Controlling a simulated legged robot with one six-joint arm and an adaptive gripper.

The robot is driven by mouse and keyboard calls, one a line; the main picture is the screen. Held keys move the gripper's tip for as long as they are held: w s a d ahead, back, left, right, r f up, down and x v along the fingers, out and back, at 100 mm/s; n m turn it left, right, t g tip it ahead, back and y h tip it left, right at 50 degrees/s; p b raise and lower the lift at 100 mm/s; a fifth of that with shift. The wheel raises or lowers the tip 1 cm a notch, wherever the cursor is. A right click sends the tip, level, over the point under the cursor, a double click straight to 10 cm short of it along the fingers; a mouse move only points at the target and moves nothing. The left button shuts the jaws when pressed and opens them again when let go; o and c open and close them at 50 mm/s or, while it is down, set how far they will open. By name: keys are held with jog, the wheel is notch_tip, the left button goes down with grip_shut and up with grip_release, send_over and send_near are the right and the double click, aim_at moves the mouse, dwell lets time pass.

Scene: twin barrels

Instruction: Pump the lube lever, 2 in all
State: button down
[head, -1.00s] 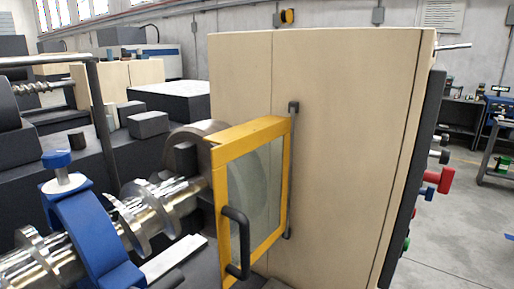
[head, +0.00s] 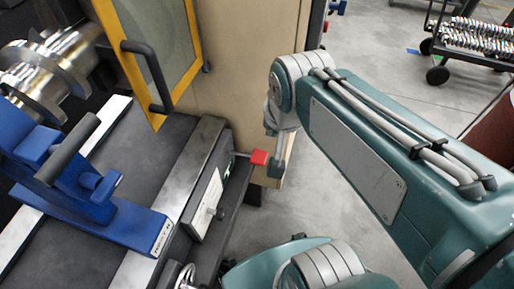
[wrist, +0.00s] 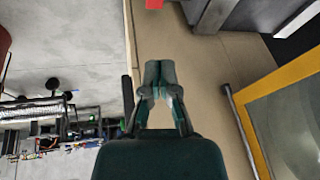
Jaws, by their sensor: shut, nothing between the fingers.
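A short lever with a red end (head: 259,157) sticks out from the side of the machine bed in the head view. I take it to be the lube lever, though no label on it is readable. A red piece (wrist: 153,4), probably the same lever end, is cut off by the top edge of the wrist view. My gripper (wrist: 160,68) is shut and empty in the wrist view, with its fingertips below that red piece in the picture. In the head view my gripper (head: 277,172) is just right of the red end. Contact cannot be told.
A yellow-framed guard (head: 187,75) with a black handle stands by the beige cabinet (head: 240,60). A blue rest (head: 90,190) sits on the bed. Open floor (head: 370,35) lies to the right.

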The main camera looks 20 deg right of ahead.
jog(key=w+d+f+m+g, duration=0.1)
jog(key=w+f+m+g, duration=0.1)
jog(key=w+f+m, duration=0.6)
jog(key=m+g, duration=0.3)
jog(key=m, duration=0.9)
send_over(258, 156)
notch_tip(258, 156, down, 7)
notch_tip(258, 156, down, 14)
jog(key=shift+f, duration=0.1)
